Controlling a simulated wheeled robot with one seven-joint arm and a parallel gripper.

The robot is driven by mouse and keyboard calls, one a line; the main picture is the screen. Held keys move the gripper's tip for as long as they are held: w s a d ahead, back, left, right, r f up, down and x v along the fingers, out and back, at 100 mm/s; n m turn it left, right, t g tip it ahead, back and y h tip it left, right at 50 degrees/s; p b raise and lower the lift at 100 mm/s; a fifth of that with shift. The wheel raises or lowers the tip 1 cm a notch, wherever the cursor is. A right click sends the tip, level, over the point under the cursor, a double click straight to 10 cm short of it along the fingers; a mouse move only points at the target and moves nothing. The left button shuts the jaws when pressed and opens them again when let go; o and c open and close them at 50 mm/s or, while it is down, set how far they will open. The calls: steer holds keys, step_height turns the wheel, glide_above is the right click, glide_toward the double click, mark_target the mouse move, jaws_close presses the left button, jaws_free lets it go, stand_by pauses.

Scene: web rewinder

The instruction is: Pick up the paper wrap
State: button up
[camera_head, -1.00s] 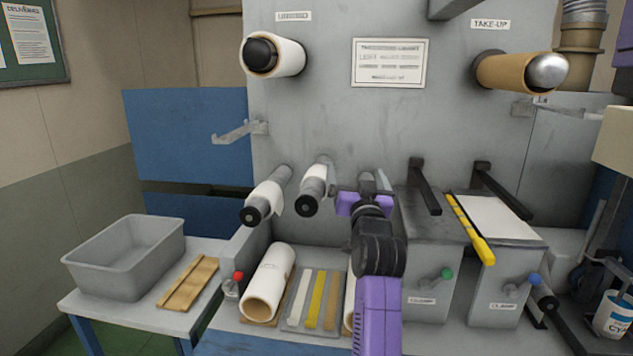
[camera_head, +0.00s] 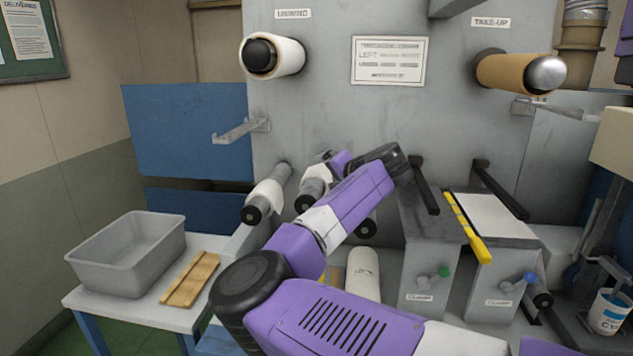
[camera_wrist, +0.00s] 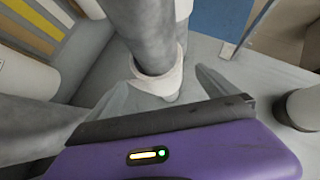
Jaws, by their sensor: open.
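A white paper wrap (camera_wrist: 158,86) sits around a grey roller (camera_wrist: 150,35) in the wrist view. My gripper (camera_wrist: 165,92) is open, with one finger on each side of the wrap. I cannot tell whether either finger touches it. In the head view, the middle roller carries a white wrap (camera_head: 318,173), and my gripper (camera_head: 332,160) is beside it, largely hidden by my arm. The left roller carries another white wrap (camera_head: 267,193) with a loose edge.
A grey bin (camera_head: 125,258) and wooden slats (camera_head: 190,279) lie on the left table. Black arms (camera_head: 424,188) jut out at the right. Another roller end (camera_head: 366,229) shows below my forearm.

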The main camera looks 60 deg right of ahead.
steer(key=x, duration=0.2)
steer(key=p+x, duration=0.1)
steer(key=x, duration=0.1)
steer(key=p+x, duration=0.1)
steer(key=shift+w+d+r, duration=0.1)
steer(key=shift+w+d, duration=0.2)
steer(key=shift+d, duration=0.2)
steer(key=shift+w+d+f, duration=0.25)
steer(key=shift+w+f, duration=0.05)
steer(key=shift+w, duration=0.1)
steer(key=shift+c, duration=0.5)
steer(key=c, duration=1.4)
steer(key=shift+r, duration=0.15)
